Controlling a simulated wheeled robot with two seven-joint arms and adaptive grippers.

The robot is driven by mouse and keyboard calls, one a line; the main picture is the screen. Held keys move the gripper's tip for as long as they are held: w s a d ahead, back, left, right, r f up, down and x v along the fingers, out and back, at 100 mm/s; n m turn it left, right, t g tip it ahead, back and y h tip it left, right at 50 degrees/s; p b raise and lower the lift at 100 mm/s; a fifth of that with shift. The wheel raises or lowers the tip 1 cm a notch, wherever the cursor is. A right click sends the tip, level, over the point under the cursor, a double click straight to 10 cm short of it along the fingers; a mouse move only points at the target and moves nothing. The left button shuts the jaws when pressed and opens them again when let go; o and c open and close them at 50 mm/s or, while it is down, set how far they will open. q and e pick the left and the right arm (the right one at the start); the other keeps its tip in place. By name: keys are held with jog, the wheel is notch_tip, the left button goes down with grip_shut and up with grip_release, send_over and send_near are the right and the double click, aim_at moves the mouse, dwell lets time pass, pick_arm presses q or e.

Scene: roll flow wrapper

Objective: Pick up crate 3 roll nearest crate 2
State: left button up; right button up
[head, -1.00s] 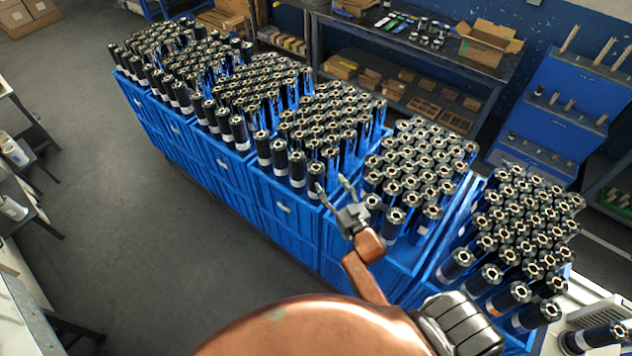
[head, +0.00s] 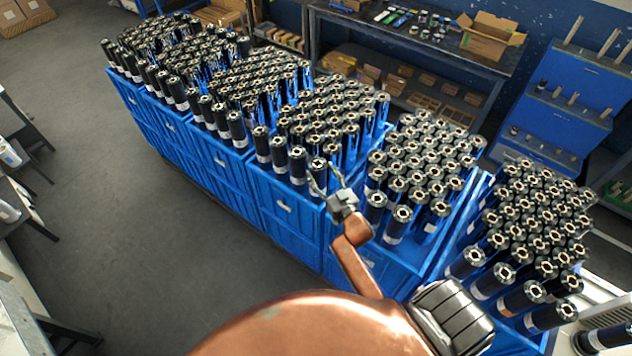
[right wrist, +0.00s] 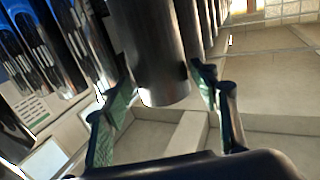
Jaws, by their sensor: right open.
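Blue crates full of upright dark rolls stand in a row. In the third crate from the right (head: 283,208), the front corner roll (head: 317,172) stands beside my right gripper (head: 326,178). That gripper is open, its fingers pointing up and away at the corner roll. In the right wrist view a dark roll (right wrist: 150,50) with a pale lower end lies between the two spread fingers (right wrist: 163,82), with gaps at both sides; I see no grip on it. The crate numbers are not readable. My left gripper is not in view.
The second crate from the right (head: 440,250) holds rolls close to the right of my gripper. The rightmost crate's rolls (head: 525,297) lean outward. A shelf with boxes (head: 420,60) stands behind the row. The floor (head: 150,240) left of the crates is clear.

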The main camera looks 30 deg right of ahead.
jog(key=w, duration=0.2)
jog(key=shift+w, duration=0.35)
jog(key=shift+s, duration=0.1)
jog(key=shift+c, duration=0.6)
grip_shut()
jog(key=shift+r, duration=0.15)
